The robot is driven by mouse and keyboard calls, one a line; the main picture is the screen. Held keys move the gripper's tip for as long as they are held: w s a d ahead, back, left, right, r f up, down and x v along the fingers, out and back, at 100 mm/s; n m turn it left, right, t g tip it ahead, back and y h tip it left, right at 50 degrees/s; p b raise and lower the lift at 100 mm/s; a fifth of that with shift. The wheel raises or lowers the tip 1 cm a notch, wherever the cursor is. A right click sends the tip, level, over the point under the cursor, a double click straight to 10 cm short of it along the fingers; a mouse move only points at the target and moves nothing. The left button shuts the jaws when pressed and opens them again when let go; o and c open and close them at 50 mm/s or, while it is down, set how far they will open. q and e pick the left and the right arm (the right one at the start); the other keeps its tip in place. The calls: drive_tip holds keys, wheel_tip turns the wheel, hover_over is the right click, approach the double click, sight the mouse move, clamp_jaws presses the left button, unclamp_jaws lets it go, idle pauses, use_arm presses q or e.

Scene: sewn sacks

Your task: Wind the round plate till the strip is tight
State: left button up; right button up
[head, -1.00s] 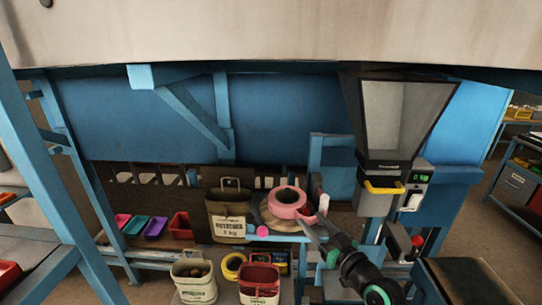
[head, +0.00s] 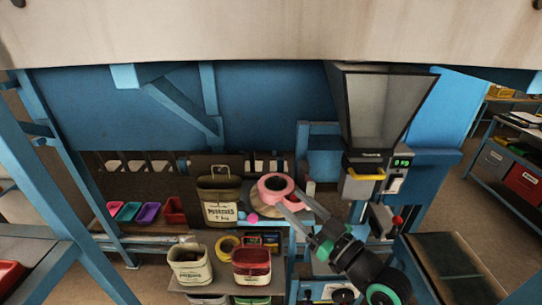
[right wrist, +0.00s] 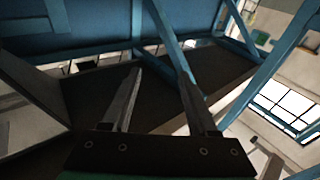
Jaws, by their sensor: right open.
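A brown round plate (head: 263,207) sits on the bench at the middle of the head view. A pink ring-shaped roll of strip (head: 275,188) lies on top of it. A loose, tight or slack run of the strip cannot be made out. My right gripper (head: 291,202) reaches in from the lower right. Its two fingers are open with nothing seen between them, and their tips overlap the right edge of the roll and plate in the picture; contact cannot be told. In the right wrist view my open fingers (right wrist: 160,78) show, but no plate or roll. My left gripper is out of view.
A potato sack (head: 220,212) stands left of the plate. A hopper with a scale (head: 375,110) stands to the right. Coloured trays (head: 148,213) lie at left.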

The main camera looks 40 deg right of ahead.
drive_tip(key=a+r+n+t+y+p, duration=0.1)
drive_tip(key=a+r, duration=0.5)
drive_tip(key=r, duration=0.6)
drive_tip(key=shift+w+a+r+n+t+y+p, duration=0.15)
drive_tip(key=shift+w+r+n+t+y+p, duration=0.4)
drive_tip(key=shift+p, duration=0.7)
drive_tip(key=shift+s+f, duration=0.15)
drive_tip(key=shift+f, duration=0.05)
